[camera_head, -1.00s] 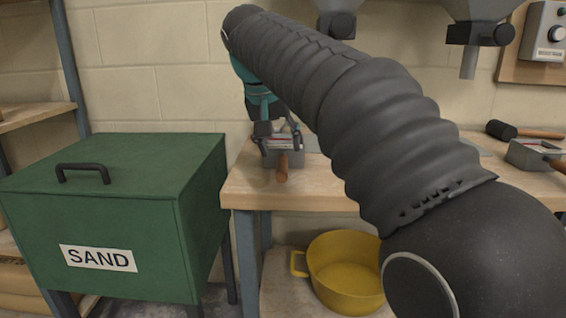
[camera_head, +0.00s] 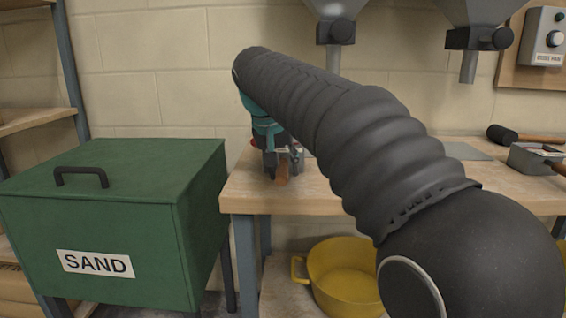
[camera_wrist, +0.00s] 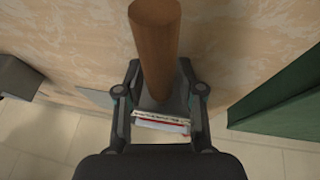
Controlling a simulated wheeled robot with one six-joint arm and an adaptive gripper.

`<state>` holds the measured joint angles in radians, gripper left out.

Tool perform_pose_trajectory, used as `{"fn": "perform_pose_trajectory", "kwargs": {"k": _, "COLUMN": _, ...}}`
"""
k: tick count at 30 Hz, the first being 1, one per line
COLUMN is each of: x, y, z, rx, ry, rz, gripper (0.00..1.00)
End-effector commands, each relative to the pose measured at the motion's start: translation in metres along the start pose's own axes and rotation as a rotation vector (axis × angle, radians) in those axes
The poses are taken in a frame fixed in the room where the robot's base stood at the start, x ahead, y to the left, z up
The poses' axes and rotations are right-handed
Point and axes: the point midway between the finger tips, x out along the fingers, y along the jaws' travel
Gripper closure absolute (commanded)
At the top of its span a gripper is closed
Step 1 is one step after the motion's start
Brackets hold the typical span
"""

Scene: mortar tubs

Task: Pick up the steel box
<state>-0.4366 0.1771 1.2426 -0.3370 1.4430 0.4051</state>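The steel box is a small grey box with a round wooden handle (camera_wrist: 156,40) and a red-and-white patch on top. It sits on the wooden bench near its left end. In the wrist view the box (camera_wrist: 160,110) lies between the two fingers of my gripper (camera_wrist: 159,75), with the handle pointing up the picture. In the head view my gripper (camera_head: 279,164) is low at the bench, hiding most of the box, and the handle points toward me. The fingers are spread, one on each side; I cannot tell whether they touch it.
A green sand bin (camera_head: 100,225) stands left of the bench (camera_head: 290,195). A similar grey box (camera_head: 535,160) and a black mallet (camera_head: 503,133) are at the right. Grey hoppers (camera_head: 335,25) hang above. A yellow tub (camera_head: 345,280) is below.

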Motion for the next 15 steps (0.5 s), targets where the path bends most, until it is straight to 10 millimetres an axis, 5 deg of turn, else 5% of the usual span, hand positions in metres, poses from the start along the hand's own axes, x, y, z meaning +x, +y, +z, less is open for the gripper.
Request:
{"fn": "perform_pose_trajectory", "kwargs": {"k": 1, "x": -0.0001, "y": 0.0, "z": 0.0, "rx": 0.0, "ry": 0.0, "rz": 0.0, "gripper": 0.83}}
{"fn": "perform_pose_trajectory", "kwargs": {"k": 3, "x": -0.0002, "y": 0.0, "z": 0.0, "rx": 0.0, "ry": 0.0, "rz": 0.0, "gripper": 1.0}}
{"fn": "perform_pose_trajectory", "kwargs": {"k": 15, "x": -0.0021, "y": 0.0005, "z": -0.0008, "rx": 0.001, "ry": 0.003, "rz": 0.0, "gripper": 1.0}}
